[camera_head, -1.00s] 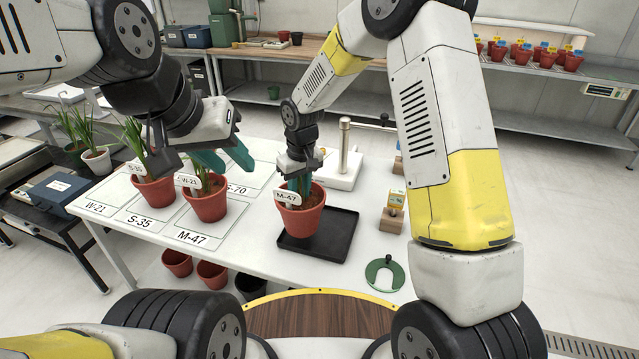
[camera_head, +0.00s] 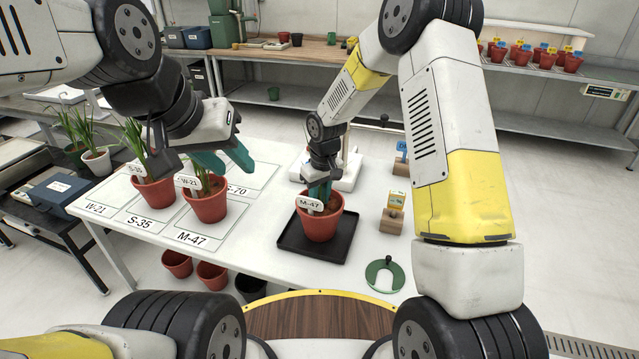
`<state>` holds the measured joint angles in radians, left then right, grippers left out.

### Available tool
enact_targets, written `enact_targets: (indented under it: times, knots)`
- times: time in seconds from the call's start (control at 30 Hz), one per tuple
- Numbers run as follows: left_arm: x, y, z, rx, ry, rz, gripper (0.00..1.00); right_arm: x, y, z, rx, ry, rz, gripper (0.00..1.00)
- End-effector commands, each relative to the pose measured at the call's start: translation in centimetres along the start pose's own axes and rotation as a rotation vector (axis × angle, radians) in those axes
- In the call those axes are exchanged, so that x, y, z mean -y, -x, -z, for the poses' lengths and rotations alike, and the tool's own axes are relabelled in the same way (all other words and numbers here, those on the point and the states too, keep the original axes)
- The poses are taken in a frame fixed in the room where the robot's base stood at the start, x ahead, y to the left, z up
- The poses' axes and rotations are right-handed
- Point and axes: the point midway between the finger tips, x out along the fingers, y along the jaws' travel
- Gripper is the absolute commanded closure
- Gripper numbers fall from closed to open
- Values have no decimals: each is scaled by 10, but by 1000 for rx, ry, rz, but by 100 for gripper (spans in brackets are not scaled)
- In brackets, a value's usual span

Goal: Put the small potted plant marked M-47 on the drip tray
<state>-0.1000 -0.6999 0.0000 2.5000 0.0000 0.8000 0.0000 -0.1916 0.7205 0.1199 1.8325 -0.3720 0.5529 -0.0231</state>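The small potted plant marked M-47 (camera_head: 320,224), a red pot with a white tag, is over the middle of the black drip tray (camera_head: 287,241). I cannot tell whether its base touches the tray. My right gripper (camera_head: 319,188) comes down on it from above, teal fingers shut on the plant inside the rim; its leaves are mostly hidden. My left gripper (camera_head: 226,160) is open, with its teal fingers apart, above the pot tagged W-21 (camera_head: 207,207). That pot stands by the M-47 label square, and its leaves are partly covered by my gripper.
The pot tagged S-35 (camera_head: 154,190) stands left of the W-21 pot. Small wooden blocks with cards (camera_head: 392,220) stand right of the tray. A white stand is behind the tray.

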Motion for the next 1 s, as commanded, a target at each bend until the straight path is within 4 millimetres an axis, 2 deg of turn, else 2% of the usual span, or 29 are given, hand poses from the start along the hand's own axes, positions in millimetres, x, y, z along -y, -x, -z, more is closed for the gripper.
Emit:
enact_targets:
  times: [0.27,0.3,0.4,0.77,0.87,1.0]
  knots:
    - [0,0,0,0,0,0,64,0,0,1,-3,0,-1,100]
    - [0,0,0,0,0,0,64,0,-2,0,0,0,0,72]
    - [0,0,0,0,0,0,64,0,-2,0,-1,0,-1,53]
    - [0,0,0,0,0,0,64,0,1,1,-2,0,-1,52]
    - [0,0,0,0,0,0,64,-1,11,2,-5,-1,-2,52]
    - [0,0,0,0,0,0,64,-1,37,1,-5,-1,-3,52]
